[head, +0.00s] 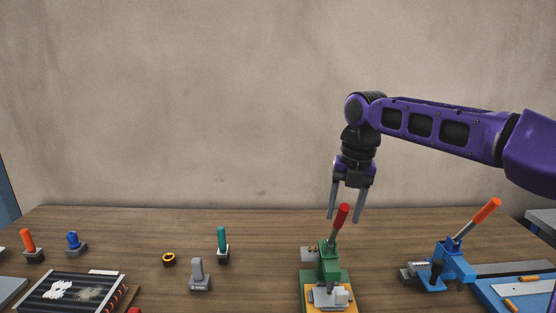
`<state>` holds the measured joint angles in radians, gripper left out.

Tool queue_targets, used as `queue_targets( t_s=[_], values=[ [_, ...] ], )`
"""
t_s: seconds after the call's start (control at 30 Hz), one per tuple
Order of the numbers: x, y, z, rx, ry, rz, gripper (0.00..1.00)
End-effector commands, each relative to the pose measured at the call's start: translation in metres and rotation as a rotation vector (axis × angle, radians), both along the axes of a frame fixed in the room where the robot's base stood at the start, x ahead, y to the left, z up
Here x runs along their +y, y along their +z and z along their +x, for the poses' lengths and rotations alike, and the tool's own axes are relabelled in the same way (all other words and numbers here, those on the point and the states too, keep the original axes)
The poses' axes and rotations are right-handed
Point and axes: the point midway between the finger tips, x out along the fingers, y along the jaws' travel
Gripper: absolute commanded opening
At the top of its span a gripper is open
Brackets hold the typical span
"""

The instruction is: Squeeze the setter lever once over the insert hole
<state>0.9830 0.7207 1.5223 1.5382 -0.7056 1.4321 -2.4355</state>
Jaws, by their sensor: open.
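A green bench tool (328,265) with a red-handled lever (341,216) stands on the table at centre right, its lever tilted slightly right. A blue bench tool (457,264) with an orange-handled lever (486,210) stands farther right, its lever slanting up and right. The picture does not make clear which lever is the setter lever. My gripper (345,213) points down with its fingers apart, at the top of the red handle in the picture. I cannot tell whether the handle is between the fingers or in front of them. No insert hole can be made out.
To the left stand a grey piece (199,275), a teal-handled tool (222,243), a black-and-yellow ring (169,259), and blue (73,241) and orange (28,241) handled tools. A dark printed case (72,292) lies front left. A blue tray (515,292) lies front right.

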Motion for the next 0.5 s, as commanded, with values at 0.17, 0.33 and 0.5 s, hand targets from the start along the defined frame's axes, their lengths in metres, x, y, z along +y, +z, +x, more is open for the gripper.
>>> queue_targets(
  t_s=[0.17,0.33,0.5],
  values=[
    [-0.001,0.015,-0.001,-0.002,-0.001,-0.001,0.57],
    [-0.002,0.029,-0.003,-0.002,0.000,0.000,0.57],
    [-0.003,0.042,-0.004,-0.002,-0.001,0.000,0.57]
  ],
)
